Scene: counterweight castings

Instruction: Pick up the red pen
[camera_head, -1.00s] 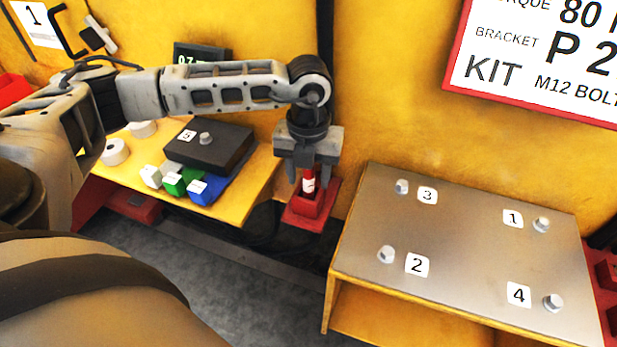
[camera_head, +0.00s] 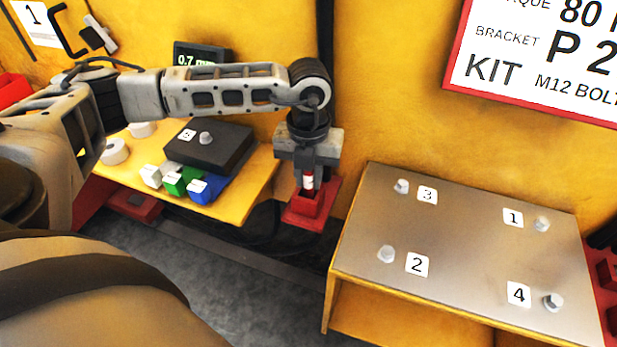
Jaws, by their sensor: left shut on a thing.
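The red pen (camera_head: 308,182) stands upright in a red holder (camera_head: 305,207), with a white band showing near its top. My left gripper (camera_head: 308,179) points straight down over the holder and is shut on the pen's upper part. The pen's lower end is hidden inside the holder and its top is hidden by the fingers. My right gripper is not in view.
A metal-topped stand (camera_head: 460,240) with several numbered bolts is at the right. A yellow shelf (camera_head: 232,208) at the left carries a black box (camera_head: 210,150), small coloured blocks and white rolls. A display (camera_head: 200,54) stands behind my left arm.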

